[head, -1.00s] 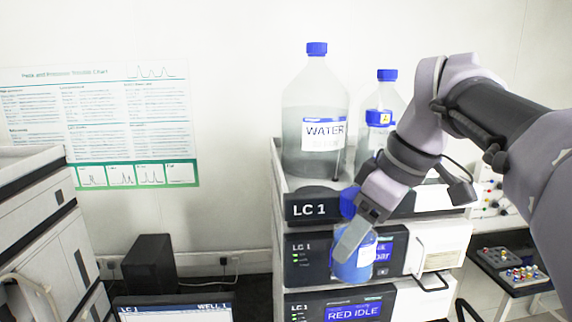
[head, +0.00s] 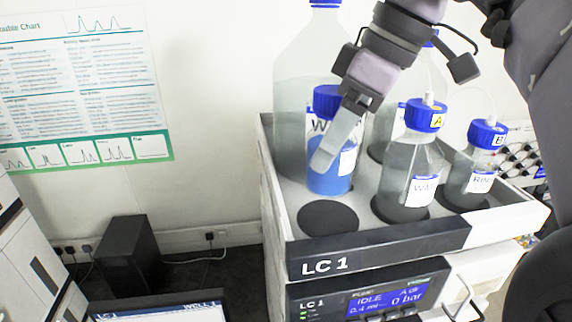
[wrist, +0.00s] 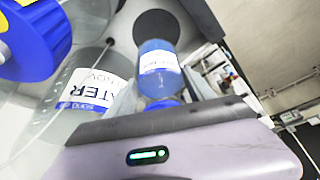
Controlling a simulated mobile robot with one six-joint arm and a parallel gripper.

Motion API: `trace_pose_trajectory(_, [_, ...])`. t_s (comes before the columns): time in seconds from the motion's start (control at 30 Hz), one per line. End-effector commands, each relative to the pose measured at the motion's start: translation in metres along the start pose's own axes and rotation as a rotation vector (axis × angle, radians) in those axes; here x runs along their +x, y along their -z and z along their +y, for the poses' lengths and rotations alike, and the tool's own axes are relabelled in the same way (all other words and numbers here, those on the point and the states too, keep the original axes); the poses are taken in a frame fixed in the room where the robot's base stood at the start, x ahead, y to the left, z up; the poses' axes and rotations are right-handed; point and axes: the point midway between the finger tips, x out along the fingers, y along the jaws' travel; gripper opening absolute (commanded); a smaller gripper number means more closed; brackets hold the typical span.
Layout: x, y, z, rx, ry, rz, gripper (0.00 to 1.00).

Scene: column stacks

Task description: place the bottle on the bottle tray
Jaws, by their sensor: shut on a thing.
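The bottle (head: 330,180) holds blue liquid and has a blue cap and a white label. My gripper (head: 332,150) is shut on it from above, with one pale finger across its front. The bottle hangs upright or nearly so above the bottle tray (head: 380,247), the white tray with a dark "LC 1" front on top of the stack. A bare dark round spot (head: 328,217) shows just below the bottle, at the tray's front left. The wrist view also shows the bottle (wrist: 160,72), and a dark round spot (wrist: 155,25) beyond its base.
A big clear WATER bottle (head: 292,110) stands close behind the held bottle. Clear blue-capped bottles A (head: 408,172) and B (head: 470,180) stand on the tray to the right, with thin tubes from their caps. A monitor (head: 160,308) is at lower left.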

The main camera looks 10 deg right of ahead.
Motion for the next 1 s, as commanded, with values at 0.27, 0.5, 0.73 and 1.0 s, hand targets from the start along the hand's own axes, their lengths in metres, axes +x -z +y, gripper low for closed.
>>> trace_pose_trajectory(0.27, [0.05, -0.021, -0.001, 0.001, 0.0, 0.001, 0.0])
trace_pose_trajectory(0.5, [0.054, -0.022, 0.0, 0.001, -0.002, 0.001, 0.0])
trace_pose_trajectory(0.73, [0.056, -0.023, 0.0, 0.002, -0.002, 0.001, 0.74])
trace_pose_trajectory(1.0, [0.056, -0.023, 0.0, 0.002, -0.002, 0.001, 0.84])
